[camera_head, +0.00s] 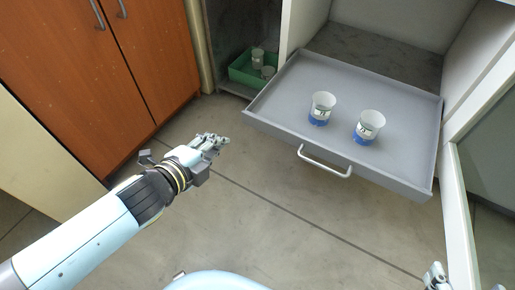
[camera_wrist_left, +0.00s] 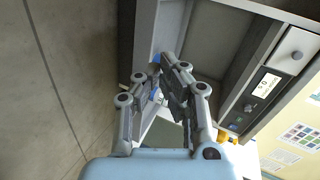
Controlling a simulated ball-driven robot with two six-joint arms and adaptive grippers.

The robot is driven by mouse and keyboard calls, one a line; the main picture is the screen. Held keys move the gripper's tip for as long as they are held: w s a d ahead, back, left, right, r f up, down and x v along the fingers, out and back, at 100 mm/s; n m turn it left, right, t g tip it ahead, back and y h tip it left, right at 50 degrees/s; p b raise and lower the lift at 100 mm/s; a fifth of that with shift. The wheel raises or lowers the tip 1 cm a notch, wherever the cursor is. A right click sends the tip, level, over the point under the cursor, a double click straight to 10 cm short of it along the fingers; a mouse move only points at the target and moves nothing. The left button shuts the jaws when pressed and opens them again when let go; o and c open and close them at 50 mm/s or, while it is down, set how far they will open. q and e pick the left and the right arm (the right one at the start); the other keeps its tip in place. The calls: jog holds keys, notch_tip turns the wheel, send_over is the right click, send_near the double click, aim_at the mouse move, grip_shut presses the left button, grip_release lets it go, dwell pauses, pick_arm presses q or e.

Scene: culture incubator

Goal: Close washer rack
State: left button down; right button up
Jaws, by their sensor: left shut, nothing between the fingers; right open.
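The washer rack (camera_head: 400,115) is a grey tray-like drawer, pulled out of a white cabinet. A white bar handle (camera_head: 325,163) is on its front face. Two white cups with blue bases, a left cup (camera_head: 322,106) and a right cup (camera_head: 368,127), stand upright on the rack. My left gripper (camera_head: 218,142) is shut and empty, left of the handle and apart from the rack. Its closed fingers (camera_wrist_left: 170,65) also show in the left wrist view. My right gripper (camera_head: 467,279) is open at the bottom right edge, only partly in view, below the rack's right front corner.
A green bin (camera_head: 240,72) with small cups sits in an open compartment left of the rack. Brown cabinet doors (camera_head: 110,60) stand at the left. A white upright (camera_head: 458,225) rises beside my right gripper. The floor (camera_head: 260,220) before the rack is clear.

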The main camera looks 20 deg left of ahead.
pick_arm(q)
notch_tip(320, 180, down, 3)
jog(key=w+d+m+t+b, duration=0.1)
jog(key=w+m+b, duration=0.1)
jog(key=b, duration=0.7)
send_near(262, 123)
notch_tip(262, 123, down, 2)
jog(key=w, duration=0.3)
jog(key=shift+w+h, duration=0.3)
jog(key=shift+w, duration=0.8)
jog(key=shift+w+d+f, duration=0.15)
jog(key=shift+w, duration=0.5)
pick_arm(e)
jog(key=s+f+g, duration=0.2)
jog(key=s+f, duration=0.4)
jog(key=f, duration=0.1)
jog(key=shift+a+f, duration=0.25)
jog(key=shift+a, duration=0.1)
jog(key=shift+s, duration=0.1)
pick_arm(q)
jog(key=shift+w, duration=0.1)
